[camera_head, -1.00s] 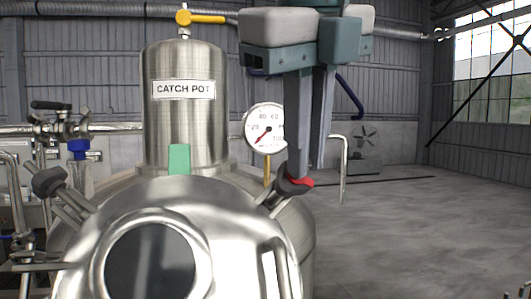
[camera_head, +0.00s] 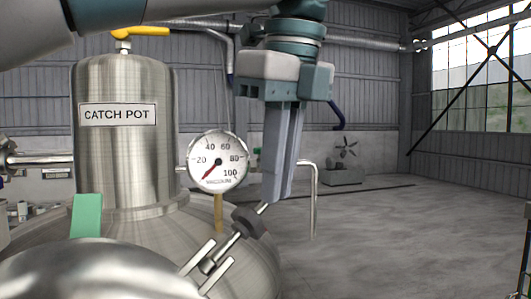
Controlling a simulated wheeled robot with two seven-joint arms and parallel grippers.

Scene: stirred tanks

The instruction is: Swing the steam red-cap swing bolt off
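My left gripper (camera_head: 277,198) points down at the right of the steel vessel (camera_head: 255,262). Its two grey fingers are close together, and their tips are at the upper end of a swing bolt (camera_head: 231,240). The bolt leans up to the right, with a dark collar (camera_head: 249,221) and a bare rod end at the fingertips. No red cap shows; the fingers may cover it. I cannot tell whether they grip the bolt. The bolt's lower end is between bright steel lugs beside the domed lid (camera_head: 90,272). My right gripper is not in view.
The catch pot (camera_head: 125,160) stands on the vessel at left, with a yellow-handled valve on top. A bent pipe (camera_head: 314,200) stands to the right. The floor farther right is open.

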